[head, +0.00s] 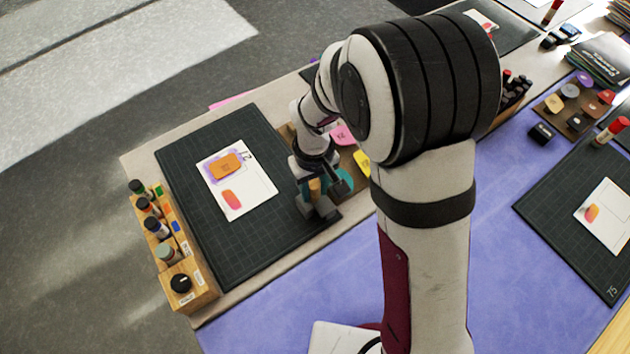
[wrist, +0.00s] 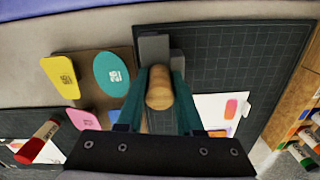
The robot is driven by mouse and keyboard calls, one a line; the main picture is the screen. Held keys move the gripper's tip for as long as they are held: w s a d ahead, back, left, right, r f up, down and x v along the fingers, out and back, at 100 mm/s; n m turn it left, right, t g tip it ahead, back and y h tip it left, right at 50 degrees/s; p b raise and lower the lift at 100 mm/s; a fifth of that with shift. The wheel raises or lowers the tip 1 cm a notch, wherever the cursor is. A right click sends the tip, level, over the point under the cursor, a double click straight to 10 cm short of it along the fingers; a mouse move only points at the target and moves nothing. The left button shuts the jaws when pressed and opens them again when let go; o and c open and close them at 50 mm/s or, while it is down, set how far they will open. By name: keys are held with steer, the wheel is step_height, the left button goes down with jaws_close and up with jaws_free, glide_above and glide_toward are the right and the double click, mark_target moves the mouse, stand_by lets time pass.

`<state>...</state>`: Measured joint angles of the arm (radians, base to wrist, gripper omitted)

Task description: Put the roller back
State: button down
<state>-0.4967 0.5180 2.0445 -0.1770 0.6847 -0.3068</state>
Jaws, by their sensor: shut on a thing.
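My gripper (head: 316,186) is shut on the roller's wooden handle (wrist: 159,90). The handle stands between the two teal fingers (wrist: 160,78) in the wrist view. The roller's grey head (wrist: 153,48) is beyond the handle, over the near right corner of the dark cutting mat (head: 220,262). The roller shows only in part in the head view (head: 322,208). I cannot tell whether it touches the mat. A white card (head: 256,200) with an orange block and a red print lies on the mat to the left.
A brown board with teal (wrist: 115,74), yellow (wrist: 60,77) and pink pads is beside the roller. A wooden rack (head: 192,290) with several bottles stands along the mat's left side. Another mat (head: 545,205) with a card is at the right. Purple cloth (head: 280,310) lies clear in front.

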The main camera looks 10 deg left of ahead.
steer(key=shift+f, duration=0.65)
steer(key=c, duration=0.6)
jaws_free()
steer(key=shift+s+d, duration=0.1)
steer(key=shift+s, duration=0.05)
steer(key=shift+o, duration=0.2)
steer(key=r, duration=1.3)
steer(key=shift+w+r, duration=0.2)
steer(key=s+d+r+m+y, duration=0.1)
steer(key=s+d+m, duration=0.5)
steer(key=s, duration=0.3)
steer(key=s+d+r+m+y, duration=0.1)
steer(key=s+d+r+m, duration=0.1)
steer(key=s+d+m, duration=0.4)
steer(key=s+d, duration=0.1)
steer(key=s, duration=0.2)
steer(key=shift+r+m, duration=0.2)
steer(key=shift+m, duration=0.2)
